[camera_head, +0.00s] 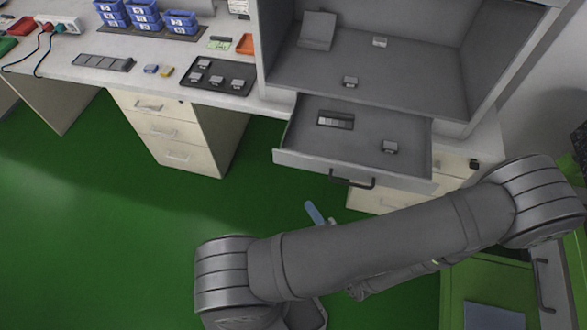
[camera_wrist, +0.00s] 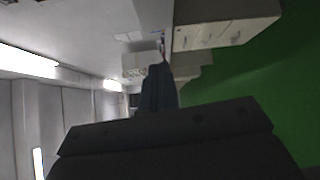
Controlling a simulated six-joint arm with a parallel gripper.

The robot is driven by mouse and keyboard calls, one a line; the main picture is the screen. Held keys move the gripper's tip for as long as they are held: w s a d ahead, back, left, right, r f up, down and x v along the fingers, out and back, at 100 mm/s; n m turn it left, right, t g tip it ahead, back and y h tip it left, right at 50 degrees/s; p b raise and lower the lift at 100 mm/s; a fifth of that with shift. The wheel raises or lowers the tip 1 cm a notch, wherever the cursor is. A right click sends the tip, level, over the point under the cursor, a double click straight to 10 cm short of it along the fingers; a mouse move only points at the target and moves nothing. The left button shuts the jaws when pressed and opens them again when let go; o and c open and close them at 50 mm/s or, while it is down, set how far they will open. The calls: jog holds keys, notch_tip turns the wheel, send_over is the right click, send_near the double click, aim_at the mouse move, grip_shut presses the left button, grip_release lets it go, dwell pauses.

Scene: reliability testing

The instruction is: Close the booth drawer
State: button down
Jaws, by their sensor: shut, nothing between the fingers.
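The booth drawer (camera_head: 290,158) is grey and stands pulled out below the grey booth (camera_head: 400,85) in the head view. Its dark handle is on the front face. Inside lie a dark slotted strip (camera_head: 336,121) and a small grey part (camera_head: 390,147). My gripper (camera_wrist: 160,72) shows in the wrist view as dark fingers close together, shut and empty. In the head view, a blue fingertip-like piece (camera_head: 315,212) shows just beyond my arm, below the drawer front and apart from it. Most of the gripper is hidden there by my arm.
A white workbench (camera_head: 130,75) with blue bins (camera_head: 145,14) and a dark tray (camera_head: 217,91) of parts extends left. A pale drawer unit (camera_head: 170,130) stands under it. Open green floor (camera_head: 90,220) lies in front. Another green-topped surface (camera_head: 490,275) is at the lower right.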

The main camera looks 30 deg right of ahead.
aim_at(312, 113)
jog(key=shift+m, duration=0.8)
jog(key=shift+w+d, duration=0.35)
jog(key=shift+w, duration=1.9)
jog(key=shift+w+d, duration=0.35)
jog(key=shift+w, duration=1.85)
jog(key=shift+w+d, duration=0.35)
jog(key=shift+w, duration=1.9)
jog(key=shift+w+d, duration=0.35)
jog(key=shift+w, duration=0.05)
jog(key=w+d, duration=1.6)
jog(key=shift+w+d, duration=0.1)
jog(key=shift+d, duration=0.05)
jog(key=shift+w+d, duration=0.15)
jog(key=shift+d, duration=0.1)
